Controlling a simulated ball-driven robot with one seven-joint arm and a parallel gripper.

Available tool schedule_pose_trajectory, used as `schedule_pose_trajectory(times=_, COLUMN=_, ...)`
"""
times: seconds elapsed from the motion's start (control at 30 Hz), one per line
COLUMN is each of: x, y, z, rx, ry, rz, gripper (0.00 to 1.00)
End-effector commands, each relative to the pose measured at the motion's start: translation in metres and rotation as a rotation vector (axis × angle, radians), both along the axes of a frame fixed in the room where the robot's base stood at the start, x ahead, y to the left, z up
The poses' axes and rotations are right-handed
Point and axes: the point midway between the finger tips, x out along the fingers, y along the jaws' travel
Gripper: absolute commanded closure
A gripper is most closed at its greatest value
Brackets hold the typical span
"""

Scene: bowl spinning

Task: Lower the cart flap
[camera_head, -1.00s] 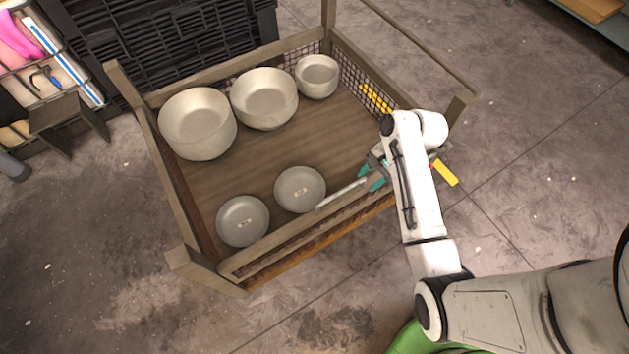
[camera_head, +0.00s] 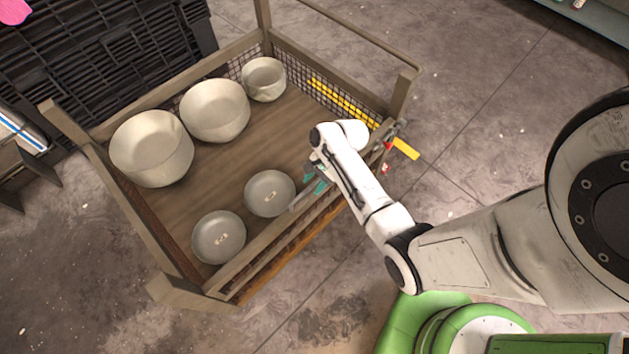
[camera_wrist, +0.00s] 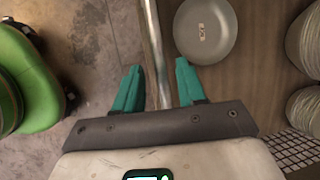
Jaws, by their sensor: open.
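The cart (camera_head: 152,230) is a brown-framed box with mesh sides and a wooden floor. Its near flap (camera_head: 262,248) stands up along the front edge, with a metal rail on top. My gripper (camera_head: 315,182) is at the right part of this flap, partly hidden by my arm. In the wrist view my gripper (camera_wrist: 158,82) has two teal fingers, open, with the flap's rail (camera_wrist: 153,45) running between them. I cannot tell whether a finger touches the rail.
Three deep bowls (camera_head: 215,112) stand at the back of the cart. Two shallow bowls (camera_head: 269,194) lie near the flap. A yellow-handled part (camera_head: 404,148) is at the cart's right corner. A black crate (camera_head: 100,45) is behind. The floor (camera_head: 330,325) before the flap is clear.

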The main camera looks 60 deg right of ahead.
Motion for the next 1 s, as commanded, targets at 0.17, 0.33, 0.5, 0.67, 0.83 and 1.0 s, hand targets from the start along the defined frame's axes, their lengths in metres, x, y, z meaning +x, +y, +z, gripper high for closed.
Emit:
schedule_pose_trajectory(times=0.17, x=0.0010, y=0.0006, z=-0.0018, rx=-0.001, ry=-0.001, rz=0.000, gripper=0.60)
schedule_pose_trajectory(times=0.33, x=0.0009, y=0.0005, z=-0.0016, rx=-0.001, ry=-0.001, rz=0.000, gripper=0.64)
schedule_pose_trajectory(times=0.5, x=0.0009, y=0.0004, z=-0.0015, rx=-0.001, ry=-0.001, rz=0.000, gripper=0.80)
schedule_pose_trajectory(times=0.67, x=0.0008, y=0.0005, z=-0.0015, rx=-0.001, ry=-0.001, rz=0.000, gripper=0.95)
schedule_pose_trajectory(times=0.83, x=0.0006, y=0.0004, z=-0.0015, rx=0.000, ry=-0.001, rz=0.000, gripper=1.00)
schedule_pose_trajectory(times=1.0, x=0.0006, y=0.0004, z=-0.0015, rx=0.000, ry=-0.001, rz=0.000, gripper=1.00)
